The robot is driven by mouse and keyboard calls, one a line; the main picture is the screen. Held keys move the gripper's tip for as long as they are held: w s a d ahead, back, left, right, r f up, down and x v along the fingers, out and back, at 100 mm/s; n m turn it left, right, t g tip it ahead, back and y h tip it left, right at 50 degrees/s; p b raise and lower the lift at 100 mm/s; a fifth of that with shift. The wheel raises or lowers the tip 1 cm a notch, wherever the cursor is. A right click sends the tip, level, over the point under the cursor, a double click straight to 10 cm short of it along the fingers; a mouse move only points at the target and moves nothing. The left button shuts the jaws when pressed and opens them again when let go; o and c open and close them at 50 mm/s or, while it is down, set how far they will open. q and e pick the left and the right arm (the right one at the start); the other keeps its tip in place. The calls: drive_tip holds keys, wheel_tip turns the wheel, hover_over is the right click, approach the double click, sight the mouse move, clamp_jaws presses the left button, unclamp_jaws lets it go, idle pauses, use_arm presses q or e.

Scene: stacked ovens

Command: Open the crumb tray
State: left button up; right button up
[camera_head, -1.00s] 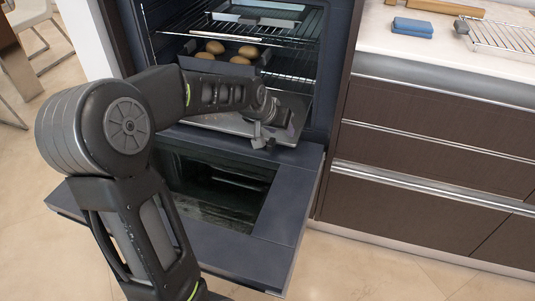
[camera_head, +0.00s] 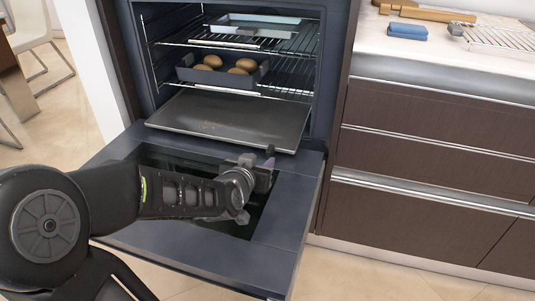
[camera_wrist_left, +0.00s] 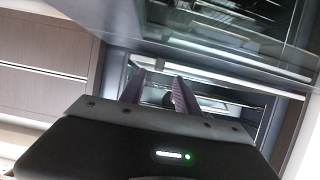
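The crumb tray (camera_head: 215,120) is a flat dark sheet low in the oven, sticking out over the inner edge of the lowered oven door (camera_head: 285,205). Its whole top shows and looks bare apart from faint brownish marks. My left gripper (camera_head: 262,168) is just in front of the tray's right front corner, over the door, and appears apart from the tray. In the left wrist view its two purplish fingers (camera_wrist_left: 160,92) are spread, with nothing clearly held between them. My right gripper is not in view.
Above the crumb tray, a dark pan (camera_head: 205,76) with several brown, egg-shaped items sits on a wire rack. Another tray (camera_head: 258,22) is higher up. Drawers (camera_head: 430,150) and a counter with a blue cloth (camera_head: 407,31) stand right of the oven. Floor right of the door is clear.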

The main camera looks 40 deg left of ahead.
sight(268, 153)
use_arm(q)
drive_tip(key=shift+w+a+f+p, duration=0.15)
drive_tip(key=shift+w+p, duration=0.35)
drive_tip(key=shift+p, duration=0.75)
drive_tip(key=shift+w+a+p, duration=0.15)
drive_tip(key=shift+w+p, duration=0.35)
drive_tip(key=shift+p, duration=0.75)
drive_tip(key=x, duration=0.2)
drive_tip(key=b+x, duration=0.1)
drive_tip(key=x, duration=0.1)
drive_tip(key=shift+f+b, duration=0.3)
drive_tip(key=shift+f, duration=0.15)
drive_tip(key=shift+w+a+f, duration=0.15)
drive_tip(key=shift+w+a, duration=0.1)
drive_tip(key=shift+w, duration=0.35)
drive_tip(key=shift+c, duration=0.4)
clamp_jaws()
